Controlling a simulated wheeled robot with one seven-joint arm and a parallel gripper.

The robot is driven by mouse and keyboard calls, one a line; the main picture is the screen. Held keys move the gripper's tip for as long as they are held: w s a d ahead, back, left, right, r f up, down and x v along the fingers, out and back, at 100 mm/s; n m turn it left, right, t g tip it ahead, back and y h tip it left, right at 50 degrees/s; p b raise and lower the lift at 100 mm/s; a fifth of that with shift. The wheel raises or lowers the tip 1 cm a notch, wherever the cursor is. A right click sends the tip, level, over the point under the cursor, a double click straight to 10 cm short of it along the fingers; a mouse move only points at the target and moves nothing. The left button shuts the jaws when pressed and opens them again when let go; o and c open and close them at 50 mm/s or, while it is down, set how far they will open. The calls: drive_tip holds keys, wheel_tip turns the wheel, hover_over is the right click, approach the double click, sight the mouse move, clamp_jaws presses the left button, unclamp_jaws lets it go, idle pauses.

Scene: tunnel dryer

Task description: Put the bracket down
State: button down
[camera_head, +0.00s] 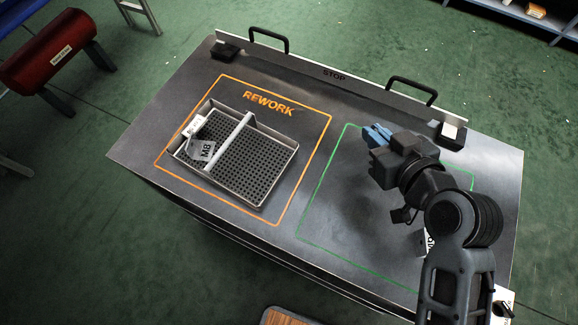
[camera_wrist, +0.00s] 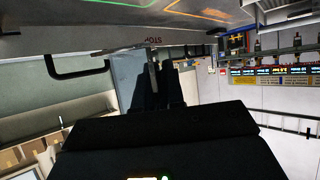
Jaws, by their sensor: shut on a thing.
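My gripper (camera_head: 380,142) is over the green-outlined area (camera_head: 317,203) on the right half of the dark table. It is shut on a blue-grey bracket (camera_head: 373,136), of which only a small part shows past the fingers.
A perforated metal tray (camera_head: 293,150) with a divider stands inside the orange REWORK outline, holding a grey piece marked M8 (camera_head: 205,149). A STOP rail (camera_head: 310,68) with black handles lines the back edge. A labelled thing (camera_head: 428,240) is mostly hidden behind my arm.

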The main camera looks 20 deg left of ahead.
drive_tip(key=s+a+r+n+g+y+b, duration=0.35)
drive_tip(key=s+a+n+g, duration=0.4)
drive_tip(key=s+a, duration=0.35)
hover_over(246, 175)
drive_tip(key=shift+n+y, duration=0.45)
drive_tip(key=f, duration=0.4)
drive_tip(key=d+f, duration=0.1)
drive_tip(key=f, duration=0.1)
drive_tip(key=shift+f, duration=0.3)
drive_tip(key=shift+a+f+p, duration=0.3)
drive_tip(key=shift+a+f, duration=0.1)
drive_tip(key=shift+a, duration=0.1)
drive_tip(key=shift+f, duration=1.95)
drive_tip(key=shift+f, duration=0.1)
drive_tip(key=c, duration=1.2)
unclamp_jaws()
drive_tip(key=shift+c, duration=0.2)
